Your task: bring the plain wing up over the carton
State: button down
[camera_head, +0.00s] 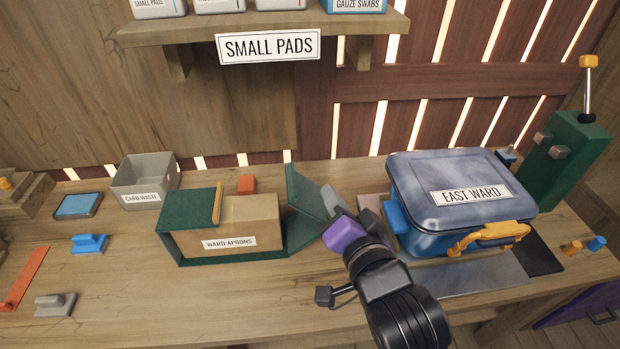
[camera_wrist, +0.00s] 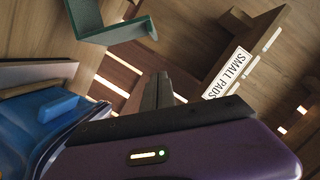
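The carton (camera_head: 258,212), labelled WARD APRONS, lies in a green holder (camera_head: 200,258) on the table.
The blue EAST WARD bin (camera_head: 420,185) stands close on the right of my gripper. A grey CARD WASTE bin (camera_head: 143,185) and a red block (camera_head: 246,184) are behind the carton. The SMALL PADS shelf (camera_head: 130,36) overhangs the back. The table in front of the carton is clear.

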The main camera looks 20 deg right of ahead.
jog(key=w+f, duration=0.1)
jog(key=w, duration=0.2)
jog(key=w+f+p, duration=0.1)
jog(key=w, duration=0.2)
jog(key=w+a+f+p, duration=0.1)
jog(key=w+f, duration=0.1)
jog(key=w, duration=0.1)
jog(key=shift+w+a, duration=0.1)
jog(key=shift+w, duration=0.2)
jog(key=shift+a+f, duration=0.15)
jog(key=shift+a, duration=0.1)
jog(key=shift+a, duration=0.1)
